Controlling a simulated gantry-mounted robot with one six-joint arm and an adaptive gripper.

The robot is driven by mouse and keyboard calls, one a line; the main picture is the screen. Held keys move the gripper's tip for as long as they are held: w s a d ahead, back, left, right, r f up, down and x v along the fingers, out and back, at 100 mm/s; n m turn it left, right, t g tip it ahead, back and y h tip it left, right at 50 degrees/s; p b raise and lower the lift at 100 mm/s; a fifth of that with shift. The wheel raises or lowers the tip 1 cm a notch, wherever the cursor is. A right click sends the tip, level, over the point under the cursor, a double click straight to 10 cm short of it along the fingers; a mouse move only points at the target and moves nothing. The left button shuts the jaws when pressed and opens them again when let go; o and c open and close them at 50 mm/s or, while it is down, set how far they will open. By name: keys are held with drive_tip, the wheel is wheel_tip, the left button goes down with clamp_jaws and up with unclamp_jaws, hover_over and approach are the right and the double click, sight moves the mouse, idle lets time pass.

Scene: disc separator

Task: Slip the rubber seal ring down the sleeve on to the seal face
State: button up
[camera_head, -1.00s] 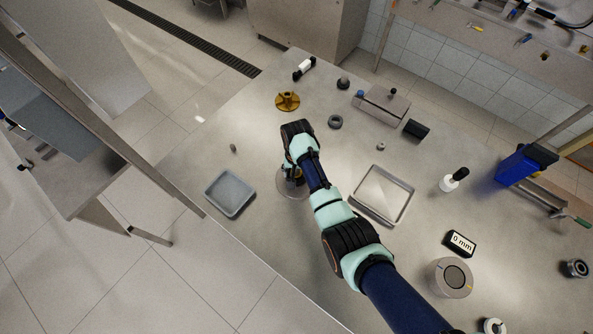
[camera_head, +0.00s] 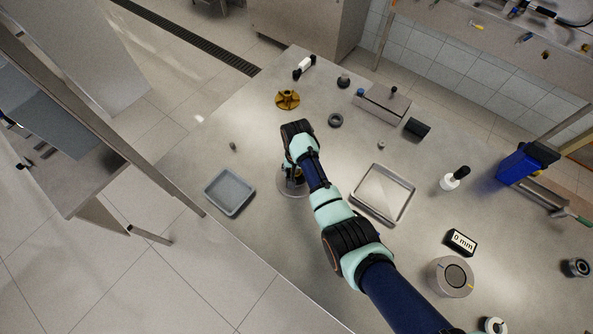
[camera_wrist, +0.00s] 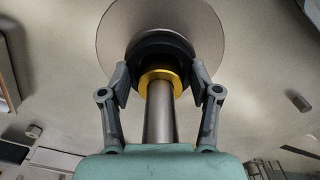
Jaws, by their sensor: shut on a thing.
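In the wrist view a black ring, the rubber seal ring (camera_wrist: 160,46), sits between the two fingers of my gripper (camera_wrist: 160,77), which is shut on it. The ring is around or just beyond the gold sleeve (camera_wrist: 161,83), which surrounds a steel shaft (camera_wrist: 159,118) pointing toward the camera. A wide steel disc (camera_wrist: 118,27) lies beyond the ring. Whether the ring touches the disc cannot be told; the seal face is hidden. In the head view my wrist covers most of this, and only the disc's edge (camera_head: 290,190) shows.
A grey tray (camera_head: 229,209) lies left of the disc and a steel tray (camera_head: 384,194) to the right. A brass part (camera_head: 287,99), a dark ring (camera_head: 336,121) and a metal block (camera_head: 382,105) stand behind. A "0 mm" display (camera_head: 461,242) is at right front.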

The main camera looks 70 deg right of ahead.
drive_tip(key=o, duration=1.2)
wheel_tip(320, 180, up, 12)
